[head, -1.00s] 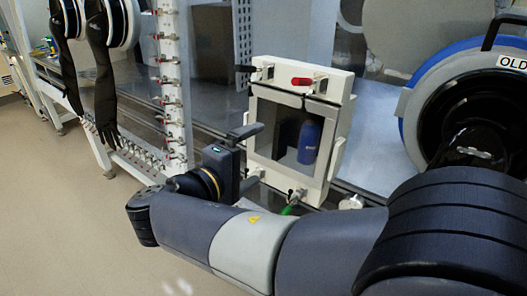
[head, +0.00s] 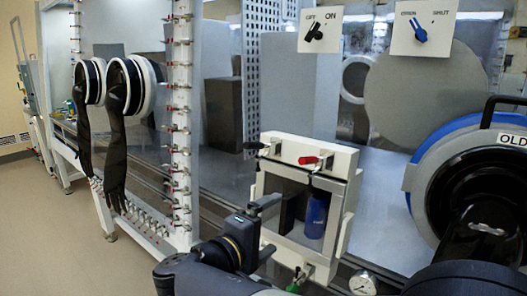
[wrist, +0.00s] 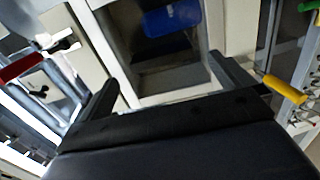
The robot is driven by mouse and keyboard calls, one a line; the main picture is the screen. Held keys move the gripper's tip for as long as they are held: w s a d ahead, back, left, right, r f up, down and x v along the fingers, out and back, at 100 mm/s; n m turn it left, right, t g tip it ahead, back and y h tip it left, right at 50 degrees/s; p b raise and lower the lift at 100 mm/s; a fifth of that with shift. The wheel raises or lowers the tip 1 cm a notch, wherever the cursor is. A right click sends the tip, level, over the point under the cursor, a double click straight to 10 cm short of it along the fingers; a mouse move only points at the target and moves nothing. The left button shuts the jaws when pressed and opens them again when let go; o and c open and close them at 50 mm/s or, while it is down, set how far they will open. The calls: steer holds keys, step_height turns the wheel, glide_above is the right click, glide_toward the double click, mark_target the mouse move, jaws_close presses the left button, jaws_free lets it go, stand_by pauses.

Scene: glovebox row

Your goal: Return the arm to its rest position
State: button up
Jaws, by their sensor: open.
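My gripper (head: 268,226) is open and empty at the left side of a small white airlock box with a glass door (head: 258,190). In the wrist view my gripper's two dark fingers (wrist: 165,82) stand apart with nothing between them. The door pane (wrist: 172,72) shows beyond them. A blue bottle (head: 316,216) stands inside the box, behind the pane; its blue also shows in the wrist view (wrist: 170,18). My arm runs along the bottom of the head view, mostly cut off by the frame.
A red-handled latch (head: 309,160) sits on the box top. A green handle (head: 294,286) and a gauge (head: 363,283) are low in front. Black gloves (head: 114,150) hang at left. A large round port (head: 420,180) labelled OLD is at right. The floor at left is clear.

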mark_target(283, 217)
steer(key=x, duration=0.5)
steer(key=shift+w+d+p, duration=0.2)
steer(key=shift+w+p, duration=0.05)
steer(key=shift+p, duration=0.05)
steer(key=shift+s+a, duration=0.15)
steer(key=b+v, duration=0.1)
steer(key=v, duration=0.9)
steer(key=p+x, duration=0.1)
steer(key=x, duration=0.9)
steer(key=shift+d+r, duration=0.1)
steer(key=shift+d, duration=0.1)
steer(key=shift+p+v, duration=0.7)
steer(key=shift+v, duration=0.2)
steer(key=shift+s+a, duration=0.3)
steer(key=shift+a, duration=0.15)
